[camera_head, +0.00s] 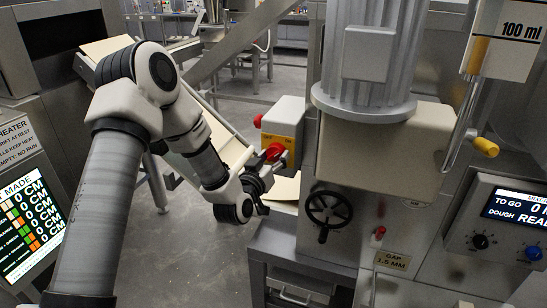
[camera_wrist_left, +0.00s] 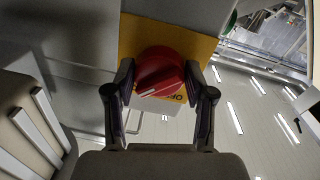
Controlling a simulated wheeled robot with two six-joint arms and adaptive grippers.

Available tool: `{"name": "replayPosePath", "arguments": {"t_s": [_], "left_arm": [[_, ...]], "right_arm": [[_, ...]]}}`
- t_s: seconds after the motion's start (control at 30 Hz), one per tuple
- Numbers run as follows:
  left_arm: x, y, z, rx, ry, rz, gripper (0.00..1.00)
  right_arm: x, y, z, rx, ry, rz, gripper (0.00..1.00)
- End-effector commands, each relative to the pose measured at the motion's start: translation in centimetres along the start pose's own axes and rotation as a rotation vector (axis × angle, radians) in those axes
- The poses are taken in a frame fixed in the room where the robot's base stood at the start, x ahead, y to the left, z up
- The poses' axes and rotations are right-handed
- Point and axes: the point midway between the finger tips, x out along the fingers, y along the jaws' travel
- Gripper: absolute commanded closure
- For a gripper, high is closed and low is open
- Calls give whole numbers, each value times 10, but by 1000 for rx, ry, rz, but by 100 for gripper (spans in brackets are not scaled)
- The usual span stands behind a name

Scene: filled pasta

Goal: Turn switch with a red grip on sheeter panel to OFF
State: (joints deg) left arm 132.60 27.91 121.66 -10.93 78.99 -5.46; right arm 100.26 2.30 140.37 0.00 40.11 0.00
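The switch's red grip (camera_head: 274,152) sits on a yellow plate (camera_head: 290,143) on the side of a grey panel box (camera_head: 285,115). In the left wrist view the red grip (camera_wrist_left: 160,70) is large, in front of its yellow plate (camera_wrist_left: 200,45). A white mark on the grip faces the lower left, and part of the OFF lettering shows below right of it. My left gripper (camera_head: 268,165) is at the switch. In the wrist view its two fingertips (camera_wrist_left: 159,75) lie against both sides of the grip, seemingly closed on it. My right gripper is not in view.
A red button (camera_head: 257,121) sticks out of the box's left side. The large motor housing (camera_head: 368,100) and a black handwheel (camera_head: 328,207) stand to the right. A pale slanted conveyor (camera_head: 225,140) runs behind my left arm. Open floor (camera_head: 195,260) lies below.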

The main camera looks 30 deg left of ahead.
Motion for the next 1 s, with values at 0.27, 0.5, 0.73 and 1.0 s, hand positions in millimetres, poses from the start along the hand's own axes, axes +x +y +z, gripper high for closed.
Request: {"name": "replayPosePath", "arguments": {"t_s": [0.27,0.5,0.73,1.0], "left_arm": [[0,0,-1,-7,4,2,81],[0,0,0,-73,11,3,81],[1,0,3,-222,22,6,81],[1,1,3,-470,39,10,81]], "right_arm": [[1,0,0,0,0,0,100],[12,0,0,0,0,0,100],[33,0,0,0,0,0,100],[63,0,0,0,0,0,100]]}}
